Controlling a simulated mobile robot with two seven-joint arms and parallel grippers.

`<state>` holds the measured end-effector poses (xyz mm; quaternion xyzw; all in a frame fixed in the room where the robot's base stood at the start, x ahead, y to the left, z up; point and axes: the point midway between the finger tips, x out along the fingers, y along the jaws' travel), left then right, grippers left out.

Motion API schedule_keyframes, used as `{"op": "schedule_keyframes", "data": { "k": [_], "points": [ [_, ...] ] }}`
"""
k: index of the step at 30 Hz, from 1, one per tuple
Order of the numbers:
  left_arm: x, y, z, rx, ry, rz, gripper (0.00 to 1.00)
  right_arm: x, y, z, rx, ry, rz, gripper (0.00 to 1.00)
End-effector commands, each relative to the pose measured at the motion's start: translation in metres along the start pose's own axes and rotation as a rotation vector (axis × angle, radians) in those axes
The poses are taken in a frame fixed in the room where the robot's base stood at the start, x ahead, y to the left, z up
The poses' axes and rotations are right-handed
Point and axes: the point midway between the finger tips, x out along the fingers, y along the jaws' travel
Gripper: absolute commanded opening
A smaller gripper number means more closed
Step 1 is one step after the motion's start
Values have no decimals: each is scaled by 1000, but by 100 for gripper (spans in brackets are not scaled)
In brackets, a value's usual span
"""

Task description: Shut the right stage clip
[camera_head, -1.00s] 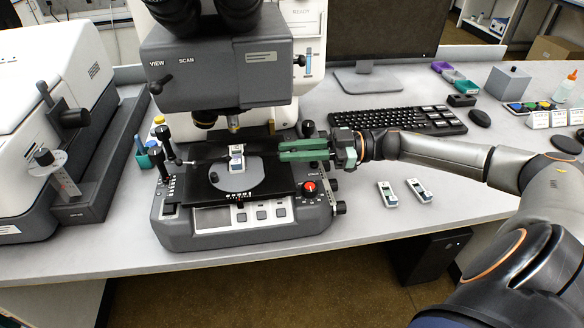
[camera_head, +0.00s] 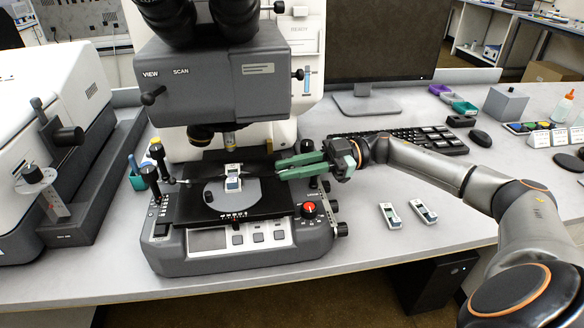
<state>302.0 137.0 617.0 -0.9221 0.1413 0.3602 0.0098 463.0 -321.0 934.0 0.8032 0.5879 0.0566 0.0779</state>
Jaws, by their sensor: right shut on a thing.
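The microscope stage (camera_head: 265,207) is a black plate with a round grey insert (camera_head: 215,196). A small white and blue sample holder (camera_head: 233,179) sits upright on the insert. My right gripper (camera_head: 281,168), with green fingers, reaches in from the right over the stage's right edge, its tips pointing left toward the holder. It is shut on a small dark part there, at the place of the right stage clip. The clip itself is mostly hidden by the fingers and dark against the black plate, so its angle cannot be told. My left gripper is not in view.
The microscope head (camera_head: 215,75) hangs above the stage, with an objective (camera_head: 229,141) close over it. A red knob (camera_head: 309,209) is at the base's front right. Two more holders (camera_head: 389,214) (camera_head: 424,211) lie on the bench at right. A keyboard (camera_head: 400,140) is behind my right arm.

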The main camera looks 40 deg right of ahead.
Motion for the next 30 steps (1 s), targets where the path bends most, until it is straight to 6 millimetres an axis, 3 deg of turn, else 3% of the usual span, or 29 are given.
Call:
{"op": "schedule_keyframes", "data": {
  "k": [3,14,30],
  "points": [
    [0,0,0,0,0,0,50,1,-3,2,5,0,-9,32],
    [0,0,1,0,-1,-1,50,-8,-1,2,3,-4,0,32],
    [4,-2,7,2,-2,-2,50,-109,-1,1,0,2,-3,32]
  ]
}}
